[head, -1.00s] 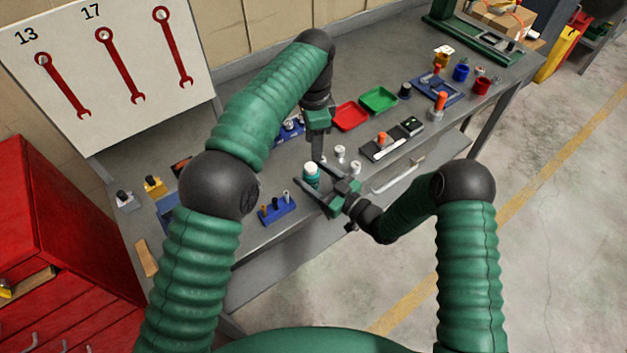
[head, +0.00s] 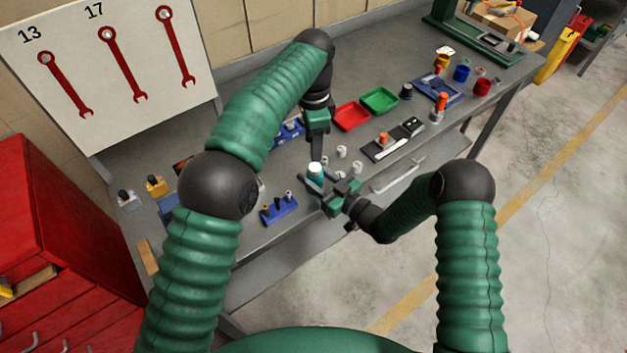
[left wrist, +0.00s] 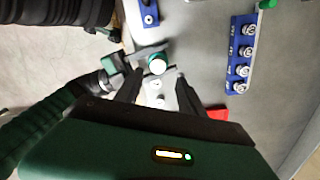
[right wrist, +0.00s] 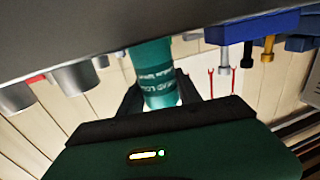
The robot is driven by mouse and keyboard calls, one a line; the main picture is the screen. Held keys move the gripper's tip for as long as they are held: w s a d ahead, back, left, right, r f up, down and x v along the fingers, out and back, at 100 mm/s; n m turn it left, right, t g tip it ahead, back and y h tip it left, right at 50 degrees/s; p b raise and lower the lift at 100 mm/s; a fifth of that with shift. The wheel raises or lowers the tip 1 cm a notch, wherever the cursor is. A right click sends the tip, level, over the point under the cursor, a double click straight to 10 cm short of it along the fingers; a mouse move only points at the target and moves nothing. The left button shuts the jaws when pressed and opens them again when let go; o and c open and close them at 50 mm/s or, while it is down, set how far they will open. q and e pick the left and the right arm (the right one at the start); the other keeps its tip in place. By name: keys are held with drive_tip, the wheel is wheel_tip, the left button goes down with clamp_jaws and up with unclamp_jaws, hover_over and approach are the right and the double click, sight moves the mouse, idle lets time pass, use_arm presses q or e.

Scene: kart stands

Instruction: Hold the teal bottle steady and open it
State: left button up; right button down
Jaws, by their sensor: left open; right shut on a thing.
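The teal bottle (head: 315,175) with a white cap (head: 316,167) stands upright near the workbench's front edge. My right gripper (head: 322,185) is shut around the bottle's body; the right wrist view shows the teal bottle (right wrist: 155,75) with white lettering between the fingers. My left gripper (head: 317,150) points down, open, just above the cap. In the left wrist view, the white cap (left wrist: 157,65) lies between and beyond the spread fingers of my left gripper (left wrist: 153,75), not touched by them as far as I can tell.
Small white-grey pieces (head: 341,152) stand close behind and right of the bottle. A blue block with pegs (head: 279,209) is to its left. Red (head: 351,116) and green (head: 379,100) trays lie farther back. A black tray (head: 392,142) stands at the right.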

sight(316, 167)
use_arm(q)
drive_tip(key=n, duration=0.4)
drive_tip(key=shift+s+d+f, duration=0.1)
drive_tip(key=shift+d+f, duration=0.05)
drive_tip(key=shift+d, duration=0.05)
use_arm(e)
drive_tip(key=shift+a, duration=0.15)
use_arm(q)
wheel_tip(316, 167, down, 8)
drive_tip(key=shift+r, duration=0.1)
clamp_jaws()
drive_tip(key=n, duration=0.4)
drive_tip(key=shift+n, duration=0.3)
drive_tip(key=n, duration=0.3)
drive_tip(key=shift+s+r, duration=0.1)
drive_tip(key=shift+r, duration=0.15)
use_arm(e)
drive_tip(key=shift+f, duration=0.1)
use_arm(q)
drive_tip(key=shift+d+r, duration=0.1)
drive_tip(key=shift+r, duration=0.9)
